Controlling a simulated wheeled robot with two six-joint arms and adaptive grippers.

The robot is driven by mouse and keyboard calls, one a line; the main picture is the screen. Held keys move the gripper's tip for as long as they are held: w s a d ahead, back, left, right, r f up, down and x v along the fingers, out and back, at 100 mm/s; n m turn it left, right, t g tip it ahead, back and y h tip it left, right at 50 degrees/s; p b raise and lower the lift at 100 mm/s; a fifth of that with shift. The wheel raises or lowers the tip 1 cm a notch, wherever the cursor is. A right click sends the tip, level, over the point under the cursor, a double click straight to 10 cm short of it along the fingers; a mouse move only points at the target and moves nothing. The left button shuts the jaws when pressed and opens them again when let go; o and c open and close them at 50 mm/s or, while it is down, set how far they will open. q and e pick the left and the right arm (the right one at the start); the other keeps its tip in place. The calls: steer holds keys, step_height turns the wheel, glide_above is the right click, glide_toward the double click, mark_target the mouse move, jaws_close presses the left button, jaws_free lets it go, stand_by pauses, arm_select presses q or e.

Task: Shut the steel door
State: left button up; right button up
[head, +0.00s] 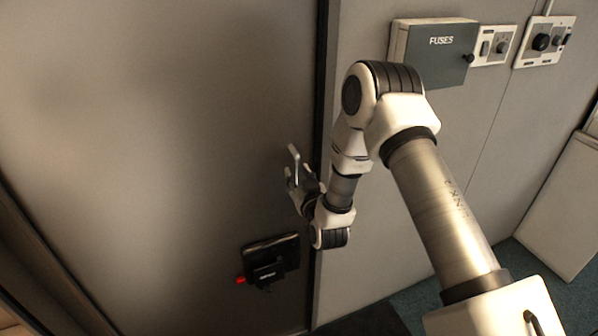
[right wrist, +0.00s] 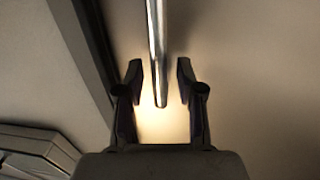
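The steel door (head: 150,130) is the large grey panel filling the left of the head view. Its right edge lies along a dark vertical strip; I cannot tell if a gap remains there. A thin metal handle (head: 294,158) stands out near that edge. My right gripper (head: 294,186) is at the handle, close to the door. In the right wrist view the handle bar (right wrist: 157,45) runs between the two fingers of the right gripper (right wrist: 158,70). The fingers are open, with space on both sides of the bar. My left gripper is not in view.
A black box with a red knob (head: 270,262) is mounted on the door below the handle. A grey fuse box (head: 437,55) and switch plates (head: 494,45) are on the wall at right. A pale cabinet (head: 562,205) stands at the far right.

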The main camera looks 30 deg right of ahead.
steer(key=shift+s+r, duration=0.1)
steer(key=shift+r, duration=0.15)
steer(key=shift+s, duration=0.1)
steer(key=v, duration=1.2)
steer(key=shift+a, duration=0.15)
steer(key=shift+f, duration=0.1)
steer(key=s+a+f+n+g+y, duration=0.1)
steer(key=s+a+f+g, duration=0.2)
steer(key=s+f, duration=0.35)
steer(key=s+a+f+n+g+y, duration=0.1)
steer(key=s+a+f+g+y, duration=0.2)
steer(key=f, duration=0.6)
steer(key=s+a+f+n+g, duration=0.1)
steer(key=s+a+f+g, duration=0.25)
steer(key=f, duration=0.45)
steer(key=s+f+g, duration=0.3)
steer(key=s+g, duration=0.4)
steer(key=s, duration=0.6)
steer(key=shift+a+g+y, duration=0.15)
steer(key=shift+g+y, duration=0.2)
steer(key=shift+y, duration=0.05)
